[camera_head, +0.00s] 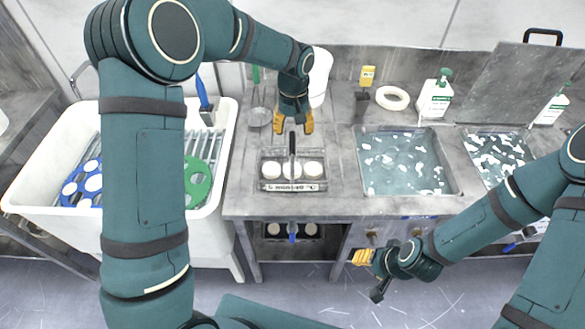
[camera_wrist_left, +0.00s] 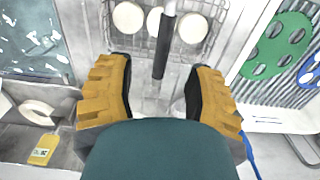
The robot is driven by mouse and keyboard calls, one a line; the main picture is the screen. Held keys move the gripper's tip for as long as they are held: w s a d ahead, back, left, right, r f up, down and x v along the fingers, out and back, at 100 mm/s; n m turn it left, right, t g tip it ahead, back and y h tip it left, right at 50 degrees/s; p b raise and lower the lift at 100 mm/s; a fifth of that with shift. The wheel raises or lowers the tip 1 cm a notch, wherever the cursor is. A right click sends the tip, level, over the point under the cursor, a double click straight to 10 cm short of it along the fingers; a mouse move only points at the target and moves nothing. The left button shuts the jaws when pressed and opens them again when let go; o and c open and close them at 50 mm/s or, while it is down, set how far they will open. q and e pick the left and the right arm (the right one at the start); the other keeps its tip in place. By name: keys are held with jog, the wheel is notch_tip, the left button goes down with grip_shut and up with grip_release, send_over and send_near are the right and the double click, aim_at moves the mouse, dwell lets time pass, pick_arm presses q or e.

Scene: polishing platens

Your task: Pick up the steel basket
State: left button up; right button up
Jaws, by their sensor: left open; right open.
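The steel basket (camera_head: 266,183) is a wire basket on the grey counter, holding white round pieces, with a dark upright handle (camera_head: 292,150). In the left wrist view the basket (camera_wrist_left: 205,62) lies at the top, and its dark handle (camera_wrist_left: 166,45) points down between my fingers. My left gripper (camera_head: 293,125) is open and empty, above and just behind the basket, its yellow fingers apart on either side of the handle's line; its open fingers also show in the left wrist view (camera_wrist_left: 160,92). My right gripper (camera_head: 366,257) is at the counter's front, low and away from the basket; its gap is hard to see.
A water-filled sink (camera_head: 452,191) with floating white bits lies right of the basket. A white tub (camera_head: 228,120) with blue and green discs stands left. A white ring (camera_head: 392,98), a yellow-tagged item (camera_head: 367,76) and a pump bottle (camera_head: 435,98) stand at the back.

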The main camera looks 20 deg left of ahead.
aim_at(292, 141)
pick_arm(q)
jog(key=shift+a+f, duration=0.15)
jog(key=shift+f, duration=3.1)
jog(key=shift+c, duration=0.4)
grip_shut()
